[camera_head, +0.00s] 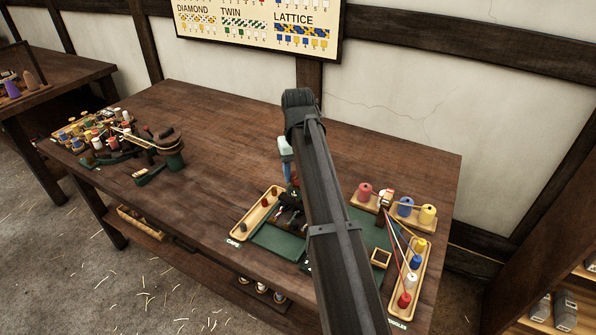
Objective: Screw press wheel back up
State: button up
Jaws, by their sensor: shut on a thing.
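The dark press (289,217) stands on the green mat near the front of the table, just right of the tray marked CAPS. Only its left part shows. My own long dark arm link crosses in front and covers the rest. I cannot make out the press wheel, and its height cannot be told. A pale part with a blue section and a bit of red shows just left of my arm, above the press. My gripper's fingers are hidden behind my arm around the press, so their hold cannot be seen.
The caps tray (259,214) lies left of the press. At right stand a spool board (380,204), a bobbin tray (424,262) with strands running to it, and a small wooden frame (380,258). Tools and spools crowd the table's left end. The table's middle (215,150) is clear.

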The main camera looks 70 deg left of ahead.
dwell(0.3)
jog(key=o, duration=1)
jog(key=shift+o, duration=0.2)
notch_tip(320, 180, up, 14)
jog(key=shift+f, duration=0.1)
dwell(0.4)
